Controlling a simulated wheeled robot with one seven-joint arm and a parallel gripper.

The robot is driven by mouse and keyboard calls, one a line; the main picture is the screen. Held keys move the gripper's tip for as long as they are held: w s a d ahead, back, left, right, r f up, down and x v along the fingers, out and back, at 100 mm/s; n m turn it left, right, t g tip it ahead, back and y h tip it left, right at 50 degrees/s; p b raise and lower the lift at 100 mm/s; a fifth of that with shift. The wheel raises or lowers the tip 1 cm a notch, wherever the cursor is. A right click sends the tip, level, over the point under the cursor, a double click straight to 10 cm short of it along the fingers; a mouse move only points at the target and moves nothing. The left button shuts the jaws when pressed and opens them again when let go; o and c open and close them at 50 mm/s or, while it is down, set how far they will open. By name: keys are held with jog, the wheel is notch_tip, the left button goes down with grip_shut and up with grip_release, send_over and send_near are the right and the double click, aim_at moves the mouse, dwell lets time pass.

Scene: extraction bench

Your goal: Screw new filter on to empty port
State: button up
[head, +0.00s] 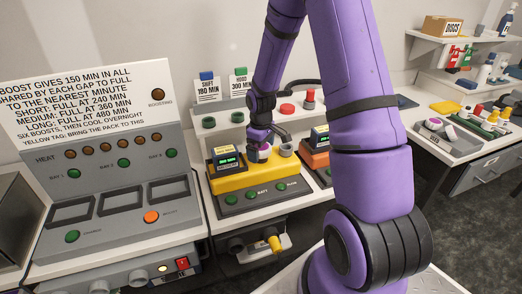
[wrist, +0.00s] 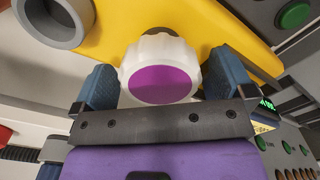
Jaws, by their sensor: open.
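A white ribbed filter with a purple end face (wrist: 160,80) sits against the yellow pack (wrist: 210,25) in the wrist view, with a dark neck partly visible behind it. My gripper (wrist: 162,88) is open, with one blue finger pad on each side of the filter. I cannot tell whether the pads touch it, or how far it is threaded on. Beside it, a grey hollow port (wrist: 52,18) stands on the pack. In the head view my gripper (head: 260,146) is low over the yellow pack (head: 232,180), left of the grey port (head: 286,149). My gripper mostly hides the filter there.
The grey panel (head: 110,190) with buttons stands at left. An orange pack (head: 316,158) is right of the yellow one, partly behind my arm. A yellow-tipped part (head: 273,243) sticks out below the bench. A tray (head: 447,146) holding several parts lies on the right bench.

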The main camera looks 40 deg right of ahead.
jog(key=n, duration=0.4)
jog(key=shift+n, duration=0.4)
jog(key=n, duration=0.5)
jog(key=c, duration=1)
jog(key=m, duration=1.1)
jog(key=o, duration=0.6)
jog(key=shift+m, duration=0.7)
jog(key=o, duration=0.4)
